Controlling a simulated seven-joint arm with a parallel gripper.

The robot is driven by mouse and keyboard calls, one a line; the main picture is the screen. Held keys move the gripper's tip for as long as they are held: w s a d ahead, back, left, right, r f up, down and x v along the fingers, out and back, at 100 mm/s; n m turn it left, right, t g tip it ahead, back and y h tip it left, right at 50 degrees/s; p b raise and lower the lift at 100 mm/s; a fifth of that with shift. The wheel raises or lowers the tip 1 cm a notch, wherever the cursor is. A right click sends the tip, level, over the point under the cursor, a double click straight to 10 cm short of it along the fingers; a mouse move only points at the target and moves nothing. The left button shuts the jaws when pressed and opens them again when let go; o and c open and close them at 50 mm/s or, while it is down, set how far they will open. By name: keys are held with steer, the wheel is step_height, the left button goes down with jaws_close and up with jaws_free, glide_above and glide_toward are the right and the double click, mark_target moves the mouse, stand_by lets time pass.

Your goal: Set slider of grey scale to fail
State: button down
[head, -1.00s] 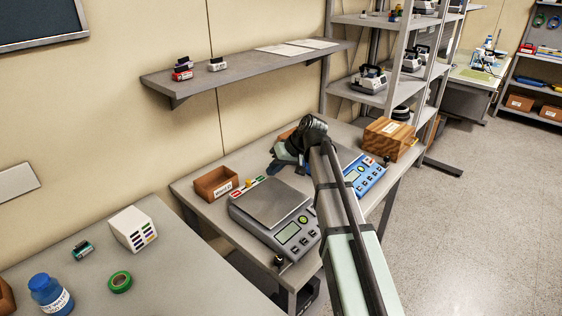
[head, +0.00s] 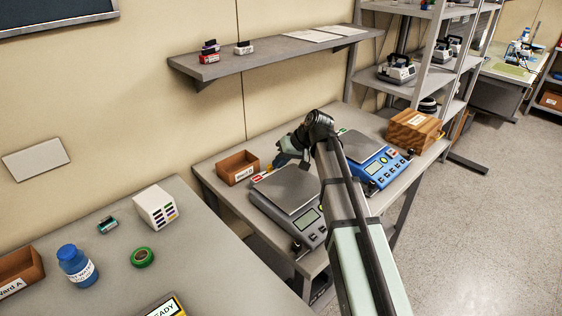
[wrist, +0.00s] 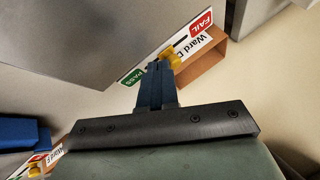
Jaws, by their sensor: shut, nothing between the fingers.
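The grey scale (head: 312,218) stands on the middle bench, with its pan facing up. Its label strip runs along the back left edge, with a red FAIL label (wrist: 201,23) and a green PASS label (wrist: 132,77) in the wrist view. The yellow slider knob (wrist: 170,55) sits between them, closer to PASS, with dark slot showing on the FAIL side. My gripper (wrist: 154,68) is shut, its blue fingertips at or just beside the knob on the PASS side. I cannot tell whether they touch. In the head view my gripper (head: 281,160) is over the strip.
A blue scale (head: 365,150) stands to the right, with a wooden box (head: 415,130) beyond it. A brown bin (head: 238,168) labelled Ward D sits close behind the strip. A wall shelf (head: 270,52) hangs above the bench.

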steer(key=s+a, duration=0.2)
steer(key=shift+s+a, duration=0.3)
steer(key=shift+s, duration=0.1)
steer(key=d, duration=0.1)
steer(key=w+d, duration=0.1)
steer(key=d, duration=0.2)
steer(key=shift+w+r, duration=0.15)
steer(key=shift+w, duration=0.1)
steer(key=v, duration=1)
